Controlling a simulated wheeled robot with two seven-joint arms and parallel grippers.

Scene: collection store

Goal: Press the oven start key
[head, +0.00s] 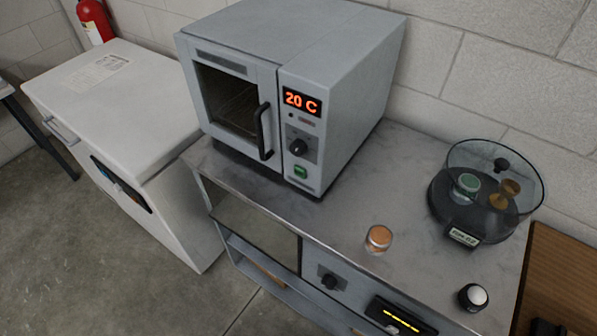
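The grey oven (335,70) stands on the metal bench at the back. Its door, with a dark window (228,98) and a black handle (264,131), looks shut. On the right part of its front, a red display (301,102) reads 20 C. Below it are a small dark dot, a small label and a black knob (298,147). The green key (301,171) is at the bottom of this panel, in plain sight with nothing in front of it. Neither of my grippers shows in the head view.
On the bench (345,215) are a small orange-filled jar (378,238), a round clear-lidded vessel (485,195) with small pots and a white-topped black knob (473,297). A white chest (125,110) stands left. Bench space before the oven's right side is clear.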

